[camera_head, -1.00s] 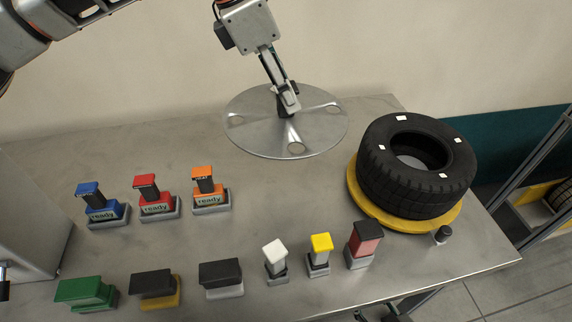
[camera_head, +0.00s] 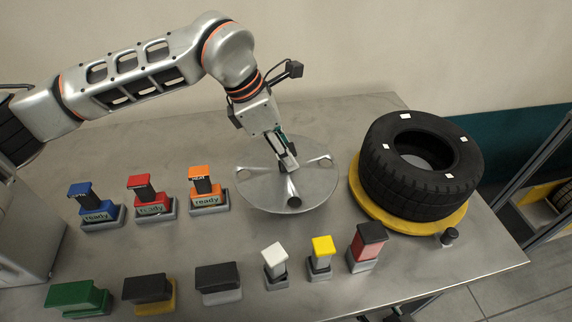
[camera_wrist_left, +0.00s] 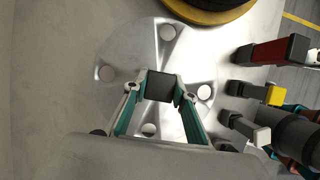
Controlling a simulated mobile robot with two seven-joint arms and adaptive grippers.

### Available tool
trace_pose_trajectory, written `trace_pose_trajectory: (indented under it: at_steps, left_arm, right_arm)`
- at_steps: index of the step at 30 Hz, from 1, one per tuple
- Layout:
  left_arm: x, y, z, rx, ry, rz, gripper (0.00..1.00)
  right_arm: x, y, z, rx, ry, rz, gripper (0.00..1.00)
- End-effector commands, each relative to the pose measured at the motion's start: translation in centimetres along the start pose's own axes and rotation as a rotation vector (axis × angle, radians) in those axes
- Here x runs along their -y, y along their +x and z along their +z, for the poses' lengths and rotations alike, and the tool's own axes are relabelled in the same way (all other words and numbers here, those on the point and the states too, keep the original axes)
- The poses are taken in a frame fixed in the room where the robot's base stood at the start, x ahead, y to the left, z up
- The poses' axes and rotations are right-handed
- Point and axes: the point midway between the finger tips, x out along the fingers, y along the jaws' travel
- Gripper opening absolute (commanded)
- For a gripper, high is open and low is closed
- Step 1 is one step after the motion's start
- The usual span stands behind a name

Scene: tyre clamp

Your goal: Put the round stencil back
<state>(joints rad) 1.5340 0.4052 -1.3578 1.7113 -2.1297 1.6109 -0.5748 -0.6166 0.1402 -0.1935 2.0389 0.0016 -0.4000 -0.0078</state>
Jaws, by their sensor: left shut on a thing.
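The round stencil (camera_head: 262,192) is a shiny metal disc with several round holes and a dark central handle. It lies flat at the middle of the table, left of the tyre; I cannot tell whether it touches the table. My left gripper (camera_head: 287,164) reaches down to its centre and is shut on the handle. In the left wrist view the stencil (camera_wrist_left: 127,60) spreads beneath the fingers, with the black handle block (camera_wrist_left: 159,87) between them.
The tyre (camera_head: 420,165) lies on a yellow round base (camera_head: 412,226) at the right. Blue, red (camera_head: 148,193) and orange stamps stand left of the stencil. Green, black, white, yellow (camera_head: 321,247) and red-black blocks line the front. The table (camera_head: 120,155) is clear behind the stamps.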

Motion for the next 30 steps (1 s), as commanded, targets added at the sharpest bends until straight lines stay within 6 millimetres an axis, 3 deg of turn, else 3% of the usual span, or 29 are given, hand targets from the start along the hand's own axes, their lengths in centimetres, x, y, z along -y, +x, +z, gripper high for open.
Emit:
trace_pose_trajectory:
  at_steps: [10, 21, 22, 23, 30]
  left_arm:
    - [0.1, 3.8, -1.6, 0.000, -0.001, -0.003, 0.00]
    - [0.0, 4.0, -1.7, 0.001, 0.000, 0.000, 0.00]
    - [0.0, 4.1, -1.7, 0.000, 0.000, 0.000, 0.34]
    - [0.0, 4.0, -1.7, 0.000, 0.000, 0.000, 0.42]
    - [0.0, 4.0, -1.7, 0.000, 0.000, 0.000, 0.43]
  right_arm:
    - [0.1, 0.1, 0.7, 0.010, -0.003, -0.001, 0.40]
    - [0.1, 0.0, 0.7, 0.010, -0.003, -0.001, 0.40]
    - [0.1, 0.0, 0.7, 0.009, -0.003, -0.001, 0.40]
    - [0.1, 0.0, 0.7, 0.009, -0.003, -0.001, 0.40]
    - [0.1, 0.0, 0.6, 0.008, -0.003, -0.001, 0.40]
